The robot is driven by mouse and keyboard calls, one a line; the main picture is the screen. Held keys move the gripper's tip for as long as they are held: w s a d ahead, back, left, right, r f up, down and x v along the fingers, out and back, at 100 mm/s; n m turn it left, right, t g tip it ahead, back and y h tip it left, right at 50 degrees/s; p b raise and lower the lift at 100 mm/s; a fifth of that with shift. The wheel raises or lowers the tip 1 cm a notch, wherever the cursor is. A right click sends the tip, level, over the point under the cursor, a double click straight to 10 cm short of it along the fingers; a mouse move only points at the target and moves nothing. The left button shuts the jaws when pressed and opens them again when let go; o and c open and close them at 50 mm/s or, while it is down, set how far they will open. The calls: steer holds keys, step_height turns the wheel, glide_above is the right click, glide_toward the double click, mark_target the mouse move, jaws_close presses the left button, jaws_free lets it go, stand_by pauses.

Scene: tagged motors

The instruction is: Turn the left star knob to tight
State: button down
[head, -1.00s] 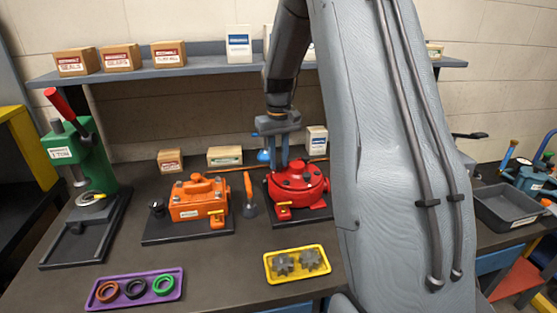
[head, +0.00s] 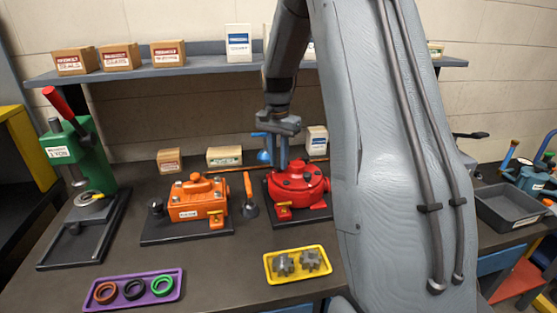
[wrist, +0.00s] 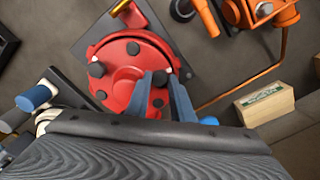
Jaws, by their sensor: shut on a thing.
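A round red motor housing (head: 300,178) with several black knobs on its top stands on a dark base plate at the middle of the bench. My gripper (head: 283,168) points down at the left part of its top. In the wrist view, the blue-grey fingers of my gripper (wrist: 161,80) reach onto the red housing (wrist: 125,68) and are shut on a small dark knob (wrist: 160,77), the left star knob, mostly hidden between them. Another black knob (wrist: 97,70) stands free on the opposite side. I cannot read the knob's tightness.
A yellow tray with gears (head: 297,278) and a purple tray with rings (head: 115,302) lie in front. A green press (head: 75,150) is at far left. Boxes stand behind.

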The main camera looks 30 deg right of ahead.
steer(key=m, duration=0.4)
steer(key=shift+w+r+m, duration=0.15)
steer(key=shift+r+m, duration=0.05)
steer(key=shift+m, duration=0.2)
steer(key=m+b, duration=0.1)
steer(key=m, duration=0.2)
steer(key=shift+m, duration=0.3)
steer(key=m, duration=0.4)
steer(key=shift+m+b, duration=0.4)
steer(key=shift+m, duration=1.5)
steer(key=c, duration=1.5)
jaws_free()
steer(key=shift+c, duration=0.2)
steer(key=shift+f, duration=0.1)
